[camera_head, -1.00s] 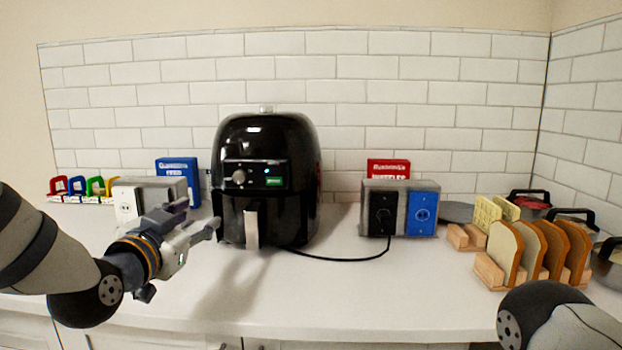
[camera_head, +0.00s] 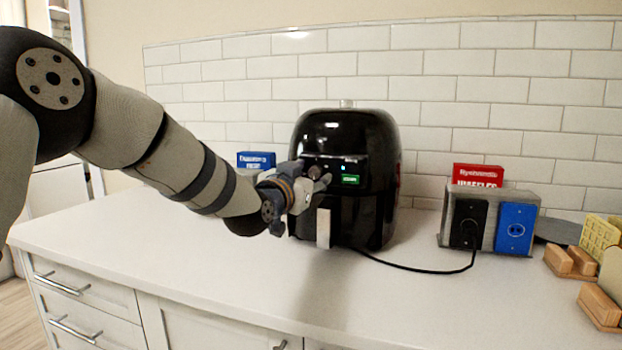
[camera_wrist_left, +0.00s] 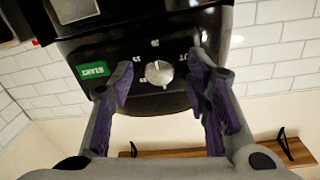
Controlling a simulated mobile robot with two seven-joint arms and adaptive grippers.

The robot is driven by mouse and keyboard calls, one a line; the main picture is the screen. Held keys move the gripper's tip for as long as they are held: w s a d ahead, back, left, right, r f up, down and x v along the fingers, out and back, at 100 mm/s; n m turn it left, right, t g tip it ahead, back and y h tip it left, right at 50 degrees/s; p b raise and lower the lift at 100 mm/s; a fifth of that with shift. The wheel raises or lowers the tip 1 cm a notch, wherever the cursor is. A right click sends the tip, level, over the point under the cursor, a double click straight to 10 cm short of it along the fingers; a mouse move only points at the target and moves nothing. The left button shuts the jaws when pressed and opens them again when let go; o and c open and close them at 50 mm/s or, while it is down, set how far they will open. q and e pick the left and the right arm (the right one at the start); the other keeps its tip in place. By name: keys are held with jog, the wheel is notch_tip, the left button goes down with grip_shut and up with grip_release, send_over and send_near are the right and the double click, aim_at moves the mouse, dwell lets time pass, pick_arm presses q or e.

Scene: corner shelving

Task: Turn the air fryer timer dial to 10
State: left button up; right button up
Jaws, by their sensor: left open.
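The black air fryer (camera_head: 350,132) stands upright on the counter against the tiled wall. Its silver timer dial (camera_wrist_left: 159,73) shows in the left wrist view, turned upside down, with numbers around it. The dial's exact setting is too small to read. My left gripper (camera_head: 314,176) is at the fryer's front panel and hides the dial in the head view. In the left wrist view the gripper (camera_wrist_left: 160,72) is open, with its purple-padded fingers on either side of the dial. A gap shows between each finger and the dial. My right gripper is not in view.
A green start button (camera_wrist_left: 92,70) sits beside the dial. The fryer's handle (camera_head: 323,228) is below my gripper. A black cord (camera_head: 415,269) runs to an outlet box (camera_head: 467,224) at right. The counter front (camera_head: 200,285) is clear.

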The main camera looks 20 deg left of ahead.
pick_arm(q)
jog(key=shift+r, duration=0.1)
grip_shut()
